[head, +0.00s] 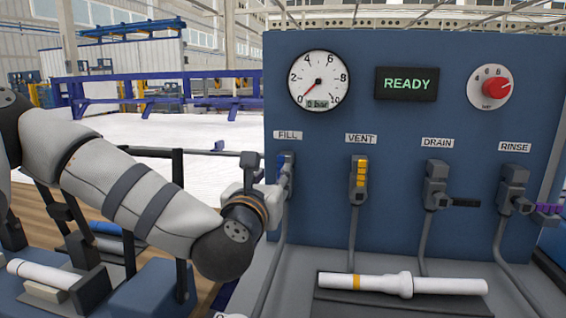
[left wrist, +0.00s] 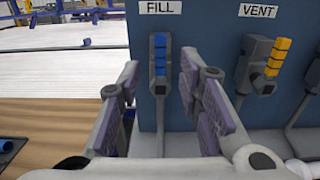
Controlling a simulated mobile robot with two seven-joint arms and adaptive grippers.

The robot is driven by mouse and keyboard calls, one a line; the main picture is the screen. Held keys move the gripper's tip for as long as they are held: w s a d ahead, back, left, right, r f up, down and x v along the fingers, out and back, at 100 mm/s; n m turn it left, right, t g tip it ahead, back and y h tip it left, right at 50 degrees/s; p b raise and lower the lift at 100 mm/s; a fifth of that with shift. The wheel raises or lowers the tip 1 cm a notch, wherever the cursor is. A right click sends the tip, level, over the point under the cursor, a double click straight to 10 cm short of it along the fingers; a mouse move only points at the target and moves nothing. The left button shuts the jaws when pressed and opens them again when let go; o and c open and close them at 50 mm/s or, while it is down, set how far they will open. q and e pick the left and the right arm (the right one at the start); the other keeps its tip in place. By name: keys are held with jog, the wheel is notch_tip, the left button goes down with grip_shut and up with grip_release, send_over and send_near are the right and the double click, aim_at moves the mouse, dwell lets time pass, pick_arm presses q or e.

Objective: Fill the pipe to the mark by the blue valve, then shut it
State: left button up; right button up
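The blue valve (head: 286,172) sits under the FILL label on the blue panel, its blue handle vertical. It also shows in the left wrist view (left wrist: 160,58). My left gripper (head: 276,186) is at the valve. In the left wrist view the fingers are spread, one on each side of the valve, with gaps between; the gripper (left wrist: 159,75) holds nothing. A white pipe (head: 448,285) with a yellow band lies on a dark tray (head: 400,308) below the panel. The round gauge (head: 319,68) has its needle near 0 and its small display reads 0 bar. My right gripper is out of view.
Right of the blue valve are the yellow VENT valve (head: 359,182), the black-handled DRAIN valve (head: 436,186) and the purple-handled RINSE valve (head: 514,186). Above are a green READY display (head: 407,84) and a red knob (head: 497,87). Another white pipe (head: 42,274) lies at lower left.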

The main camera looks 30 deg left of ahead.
aim_at(280, 166)
pick_arm(q)
jog(key=x, duration=0.8)
jog(key=shift+w+f+b, duration=0.1)
jog(key=shift+w+b, duration=0.2)
jog(key=shift+w, duration=0.1)
grip_shut()
